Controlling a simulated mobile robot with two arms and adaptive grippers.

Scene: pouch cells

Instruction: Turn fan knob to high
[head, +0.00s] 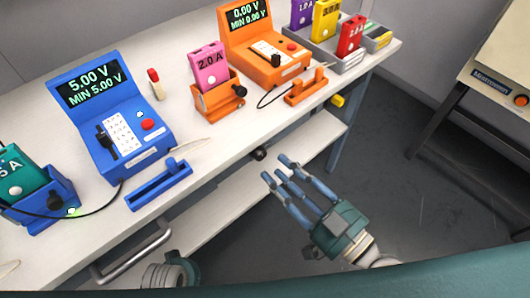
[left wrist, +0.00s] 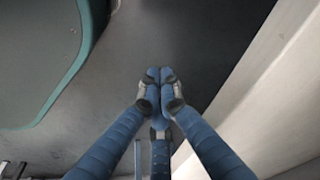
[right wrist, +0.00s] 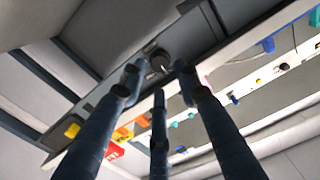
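A dark round knob (head: 259,153) sits on the front edge of the bench, and it also shows in the right wrist view (right wrist: 160,61), just beyond my fingertips. I cannot read a label or setting on it. My right gripper (head: 287,172) is open and empty, its blue fingers spread and pointing toward the bench edge, a little to the right of the knob in the head view. It does not appear to touch the knob. In the left wrist view, my left gripper (left wrist: 158,82) has its fingertips together with nothing visible between them, above the floor.
The bench top (head: 190,150) carries a blue meter (head: 110,110), an orange meter (head: 262,45), and several coloured pouch cells in holders. A metal handle (head: 135,255) projects from the bench front at lower left. A yellow piece (head: 337,100) is on the right bench edge. Open floor lies to the right.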

